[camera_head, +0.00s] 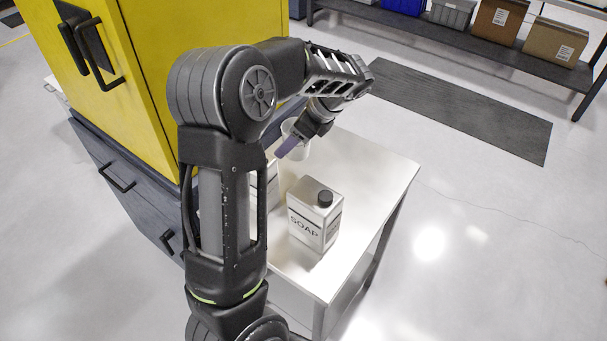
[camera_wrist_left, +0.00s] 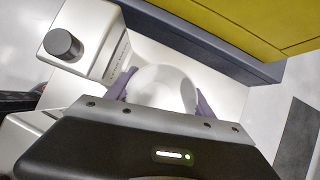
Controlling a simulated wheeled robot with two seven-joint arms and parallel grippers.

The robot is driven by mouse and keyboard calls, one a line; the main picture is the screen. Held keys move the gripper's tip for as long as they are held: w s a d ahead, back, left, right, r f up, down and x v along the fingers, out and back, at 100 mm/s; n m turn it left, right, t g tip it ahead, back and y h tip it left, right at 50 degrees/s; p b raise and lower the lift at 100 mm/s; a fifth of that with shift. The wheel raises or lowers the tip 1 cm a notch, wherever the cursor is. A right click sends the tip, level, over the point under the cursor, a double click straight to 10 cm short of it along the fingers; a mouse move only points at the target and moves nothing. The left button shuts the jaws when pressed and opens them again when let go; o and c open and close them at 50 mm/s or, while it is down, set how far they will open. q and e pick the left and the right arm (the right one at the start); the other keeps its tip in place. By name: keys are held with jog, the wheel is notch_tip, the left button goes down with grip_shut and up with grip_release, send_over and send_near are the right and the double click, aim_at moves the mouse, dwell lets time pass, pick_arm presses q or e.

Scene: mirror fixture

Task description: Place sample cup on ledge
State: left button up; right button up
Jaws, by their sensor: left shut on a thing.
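The sample cup is a white round cup (camera_wrist_left: 162,86), seen from above in the left wrist view. My left gripper (camera_wrist_left: 163,95) has a purple finger on each side of the cup and is shut on it. In the head view the cup (camera_head: 301,152) is partly hidden by my left gripper (camera_head: 292,143), over the far part of the white table (camera_head: 375,172). I cannot tell whether the cup touches the table. No separate ledge can be made out for certain. My right gripper is in neither view.
A white SOAP bottle (camera_head: 315,222) with a black cap stands on the table; another white container (camera_head: 272,184) is mostly hidden behind my arm. A yellow cabinet (camera_head: 145,60) on dark drawers (camera_head: 110,170) stands at the left. The table's right side is clear.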

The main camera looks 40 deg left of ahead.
aim_at(291, 154)
pick_arm(q)
jog(key=shift+f, duration=2.4)
jog(key=shift+f, duration=1.85)
jog(key=shift+f, duration=0.1)
jog(key=o, duration=1.3)
jog(key=v, duration=1.2)
